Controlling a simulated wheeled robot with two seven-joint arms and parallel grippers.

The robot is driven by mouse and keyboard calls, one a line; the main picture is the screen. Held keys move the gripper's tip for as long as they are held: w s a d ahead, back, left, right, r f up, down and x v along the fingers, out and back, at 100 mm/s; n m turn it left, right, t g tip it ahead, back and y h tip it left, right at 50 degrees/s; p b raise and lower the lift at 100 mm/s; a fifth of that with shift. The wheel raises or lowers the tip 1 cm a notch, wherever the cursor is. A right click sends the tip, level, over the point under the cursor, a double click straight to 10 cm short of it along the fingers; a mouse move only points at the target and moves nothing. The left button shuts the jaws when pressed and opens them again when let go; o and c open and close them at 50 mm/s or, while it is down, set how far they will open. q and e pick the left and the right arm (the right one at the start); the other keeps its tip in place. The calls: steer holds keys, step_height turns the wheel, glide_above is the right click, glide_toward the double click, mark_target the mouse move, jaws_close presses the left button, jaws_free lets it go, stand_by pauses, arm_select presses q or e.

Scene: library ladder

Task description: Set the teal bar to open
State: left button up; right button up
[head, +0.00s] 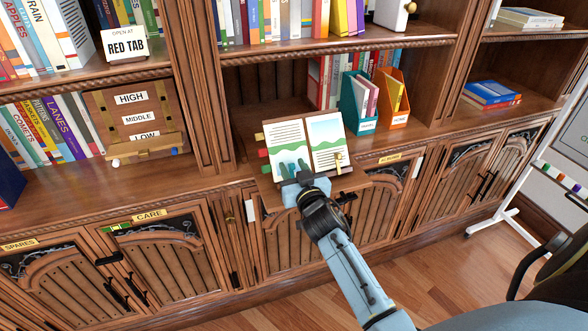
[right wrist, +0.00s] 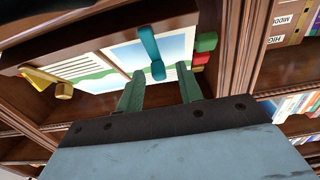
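An open picture book (head: 325,142) leans on a wooden stand at the shelf's front edge. The teal bar (right wrist: 151,45) shows in the right wrist view, lying over the page that is the left one in the head view. In the head view it is hard to tell from my teal fingers. A gold bar (head: 338,162) lies over the right page. My right gripper (head: 293,167) is open in front of the left page. In the wrist view its fingers (right wrist: 160,92) stand apart, one to each side of the bar's line, with a gap between. My left gripper is out of view.
Red (head: 263,153) and green tabs stick out at the book's left edge. A sign (head: 125,47) reads "OPEN AT RED TAB". A wooden box (head: 130,115) labelled HIGH, MIDDLE, LOW stands left. Teal (head: 355,100) and orange (head: 393,100) file holders stand right of the book.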

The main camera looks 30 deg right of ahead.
jaws_close()
